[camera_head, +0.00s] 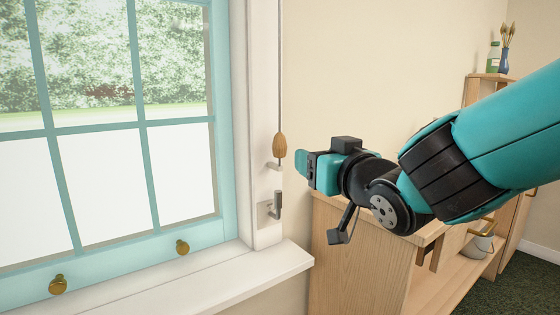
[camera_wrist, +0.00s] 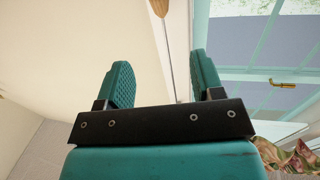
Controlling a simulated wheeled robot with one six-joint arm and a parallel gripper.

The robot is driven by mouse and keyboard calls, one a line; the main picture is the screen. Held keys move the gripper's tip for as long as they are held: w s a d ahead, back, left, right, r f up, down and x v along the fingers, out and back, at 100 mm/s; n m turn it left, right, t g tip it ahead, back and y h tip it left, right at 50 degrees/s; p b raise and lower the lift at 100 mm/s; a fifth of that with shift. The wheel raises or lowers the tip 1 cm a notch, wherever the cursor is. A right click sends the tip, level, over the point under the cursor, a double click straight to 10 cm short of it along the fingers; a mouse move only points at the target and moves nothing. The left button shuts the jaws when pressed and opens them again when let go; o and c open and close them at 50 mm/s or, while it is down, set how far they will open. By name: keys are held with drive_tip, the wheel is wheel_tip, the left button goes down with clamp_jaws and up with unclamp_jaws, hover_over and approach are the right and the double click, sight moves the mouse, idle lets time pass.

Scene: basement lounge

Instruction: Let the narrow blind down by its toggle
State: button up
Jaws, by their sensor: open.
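The toggle (camera_head: 280,145) is a small wooden acorn shape on a thin cord (camera_head: 279,80). It hangs in front of the white window casing, right of the blue-framed window. My gripper (camera_head: 304,168) is open and empty, just right of the toggle and slightly lower, apart from it. In the wrist view my gripper (camera_wrist: 160,80) shows two separated teal fingers. The toggle (camera_wrist: 160,8) is at the top edge there, partly cut off, with its cord running down the picture between and beyond the fingers. The blind itself is not in view.
A metal cleat (camera_head: 276,206) sticks out of the casing below the toggle. The white sill (camera_head: 220,285) juts out beneath. A wooden shelf unit (camera_head: 350,255) stands under my arm.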

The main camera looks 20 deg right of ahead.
sight(283, 141)
drive_tip(key=w+p, duration=0.5)
drive_tip(key=p, duration=0.1)
drive_tip(key=w+a+p, duration=0.1)
drive_tip(key=w+p, duration=0.5)
drive_tip(key=w+a+p, duration=0.1)
drive_tip(key=w+p, duration=0.4)
drive_tip(key=p, duration=0.1)
drive_tip(key=shift+w+r, duration=0.2)
drive_tip(key=shift+w+f, duration=0.15)
drive_tip(key=shift+w, duration=0.25)
drive_tip(key=shift+c, duration=0.2)
clamp_jaws()
